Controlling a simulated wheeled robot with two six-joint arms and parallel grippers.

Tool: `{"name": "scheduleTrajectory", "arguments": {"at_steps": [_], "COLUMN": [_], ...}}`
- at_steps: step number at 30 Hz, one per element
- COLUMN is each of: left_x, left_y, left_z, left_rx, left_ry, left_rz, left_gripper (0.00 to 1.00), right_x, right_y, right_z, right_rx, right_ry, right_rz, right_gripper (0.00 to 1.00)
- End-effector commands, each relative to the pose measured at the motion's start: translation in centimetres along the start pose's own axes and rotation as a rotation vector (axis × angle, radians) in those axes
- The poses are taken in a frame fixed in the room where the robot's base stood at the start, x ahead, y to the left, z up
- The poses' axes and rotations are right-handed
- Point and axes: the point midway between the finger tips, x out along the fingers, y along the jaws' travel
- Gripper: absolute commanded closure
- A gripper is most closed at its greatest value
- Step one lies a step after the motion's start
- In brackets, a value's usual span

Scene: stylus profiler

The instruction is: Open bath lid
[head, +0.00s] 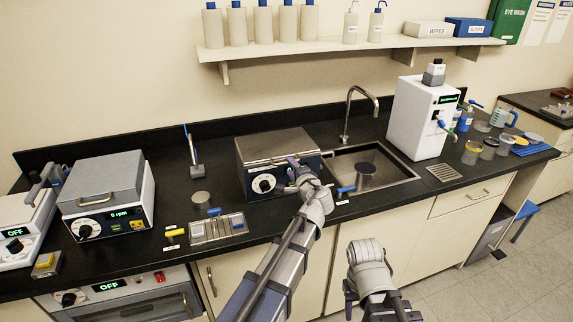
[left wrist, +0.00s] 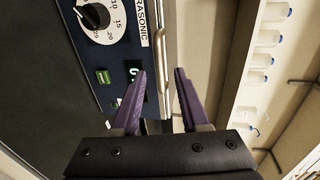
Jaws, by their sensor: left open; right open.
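The ultrasonic bath (head: 262,185) is a dark blue box with a white dial and green display on its front. Its flat steel bath lid (head: 272,146) lies shut on top. My left gripper (head: 294,163) is at the front right of the bath, by the lid's front edge. In the left wrist view, its two purple fingers (left wrist: 160,75) are apart, with the steel lid edge (left wrist: 167,45) running up between and beyond them. I cannot tell whether they touch it. My right arm shows at the bottom of the head view; its fingers do not show.
The sink (head: 398,164) with its tall tap (head: 350,105) is right of the bath. A steel tray (head: 200,236) and a centrifuge (head: 105,190) are to the left. A bottle shelf (head: 330,48) hangs above. A white dispenser (head: 415,115) stands right of the sink.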

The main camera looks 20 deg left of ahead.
Motion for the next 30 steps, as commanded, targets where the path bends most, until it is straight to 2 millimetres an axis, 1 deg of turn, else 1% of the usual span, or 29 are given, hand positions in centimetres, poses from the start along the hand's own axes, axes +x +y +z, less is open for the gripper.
{"name": "scheduleTrajectory", "arguments": {"at_steps": [1, 3, 6, 9, 12, 18, 30], "left_x": [1.1, 2.3, 3.8, 4.7, 5.0, 5.0, 5.0], "left_y": [0.1, 0.1, 0.1, 0.1, 0.0, 0.0, 0.0], "left_z": [-0.2, -0.1, -0.2, -0.1, 0.0, 0.0, 0.0], "left_rx": [0.000, 0.000, 0.000, 0.000, 0.000, 0.000, 0.000], "left_ry": [-0.001, -0.002, -0.001, -0.001, 0.000, 0.000, 0.000], "left_rz": [0.000, 0.000, -0.001, -0.001, -0.001, -0.001, 0.000], "left_gripper": [0.55, 0.55, 0.55, 0.55, 0.55, 0.55, 1.00], "right_x": [0.4, 0.6, 0.9, 1.1, 1.1, 1.0, 1.0], "right_y": [0.0, -0.1, -0.1, -0.1, -0.1, -0.1, -0.1], "right_z": [0.0, 0.0, -0.1, -0.1, -0.1, -0.1, -0.1], "right_rx": [0.000, 0.000, 0.000, 0.000, 0.000, 0.000, 0.000], "right_ry": [0.000, 0.000, 0.000, 0.000, 0.000, 0.000, 0.000], "right_rz": [0.000, 0.000, 0.000, 0.000, 0.000, 0.000, 0.000], "right_gripper": [0.50, 0.50, 0.50, 0.50, 0.50, 0.50, 0.50]}}
